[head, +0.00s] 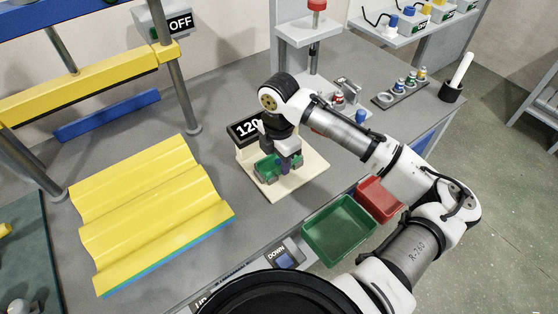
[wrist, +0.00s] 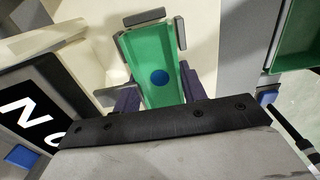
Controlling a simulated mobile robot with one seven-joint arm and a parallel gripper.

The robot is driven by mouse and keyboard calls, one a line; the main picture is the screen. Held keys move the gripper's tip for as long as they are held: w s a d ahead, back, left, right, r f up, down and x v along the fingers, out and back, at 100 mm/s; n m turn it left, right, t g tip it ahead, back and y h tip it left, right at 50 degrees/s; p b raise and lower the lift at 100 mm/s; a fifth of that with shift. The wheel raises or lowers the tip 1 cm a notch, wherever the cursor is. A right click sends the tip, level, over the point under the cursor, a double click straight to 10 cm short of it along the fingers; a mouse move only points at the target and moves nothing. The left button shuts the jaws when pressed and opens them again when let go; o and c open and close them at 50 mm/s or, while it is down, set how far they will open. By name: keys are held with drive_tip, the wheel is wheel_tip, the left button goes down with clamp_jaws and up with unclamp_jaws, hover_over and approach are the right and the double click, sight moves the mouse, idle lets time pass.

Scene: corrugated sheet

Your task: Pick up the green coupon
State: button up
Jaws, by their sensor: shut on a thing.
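The green coupon (wrist: 150,55), a channel-like strip with a blue dot, is between the dark fingers of my gripper (wrist: 157,90) in the wrist view. The gripper is shut on it. Grey blocks (wrist: 152,18) stand close around its far end and sides. In the head view the green coupon (head: 265,169) shows low over the cream base plate (head: 305,182), beneath my gripper (head: 282,162). My gripper and wrist hide part of it. I cannot tell whether the coupon still touches the base plate.
A green bin (head: 340,230) and a red bin (head: 379,200) sit at the front edge. A yellow corrugated sheet (head: 145,208) lies left, near a yellow-barred press (head: 85,78). Grey bench between is clear.

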sight(279, 162)
drive_tip(key=shift+r, duration=0.15)
wheel_tip(279, 162, up, 20)
drive_tip(key=shift+f+b, duration=0.1)
drive_tip(key=shift+b, duration=0.7)
drive_tip(key=shift+c, duration=0.2)
